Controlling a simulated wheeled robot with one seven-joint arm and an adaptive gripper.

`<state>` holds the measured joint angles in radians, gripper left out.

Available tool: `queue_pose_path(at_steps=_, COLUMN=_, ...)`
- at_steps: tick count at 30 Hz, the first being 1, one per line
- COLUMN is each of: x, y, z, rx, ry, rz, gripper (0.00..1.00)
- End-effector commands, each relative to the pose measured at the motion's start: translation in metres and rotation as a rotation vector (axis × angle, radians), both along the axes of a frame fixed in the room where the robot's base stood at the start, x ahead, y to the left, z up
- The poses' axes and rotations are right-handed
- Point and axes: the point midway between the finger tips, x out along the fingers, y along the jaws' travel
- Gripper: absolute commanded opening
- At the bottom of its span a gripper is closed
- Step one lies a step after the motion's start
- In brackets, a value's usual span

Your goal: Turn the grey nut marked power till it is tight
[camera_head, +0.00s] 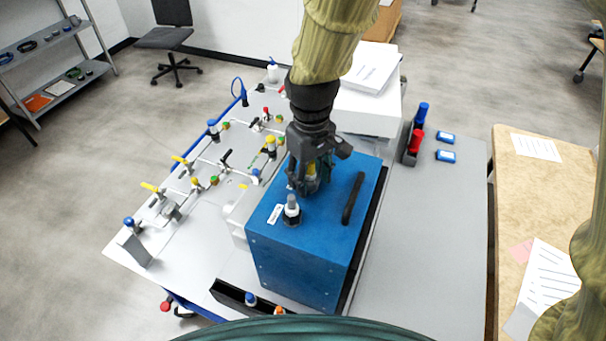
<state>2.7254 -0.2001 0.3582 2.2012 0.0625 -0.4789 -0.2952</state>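A blue box (300,255) stands on the grey bench. A grey, upright fitting (292,208) with a dark ring at its base is on the box top, towards the left front. A small white label (275,214) lies beside it; its print is too small to read, so I cannot confirm it says power. My gripper (312,188) points down over the box top, just behind and right of the grey fitting. Something yellow-green shows between or behind its fingers. The fingertips are partly hidden, so I cannot tell whether they are shut on anything.
A black handle (353,198) stands up on the box's right side. White boxes (366,105) sit behind my gripper. Pipework with coloured valves (200,170) covers the bench's left side. The bench right of the blue box is clear.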

Motion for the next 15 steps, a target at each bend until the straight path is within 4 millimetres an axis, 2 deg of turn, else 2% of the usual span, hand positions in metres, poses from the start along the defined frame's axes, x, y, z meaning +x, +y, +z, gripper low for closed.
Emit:
queue_pose_path(at_steps=5, x=-0.0009, y=-0.0006, z=0.0006, rx=0.001, ry=0.003, rz=0.038, gripper=0.48)
queue_pose_path(at_steps=15, x=-0.0013, y=-0.0006, z=0.0031, rx=0.002, ry=0.005, rz=0.526, gripper=0.48)
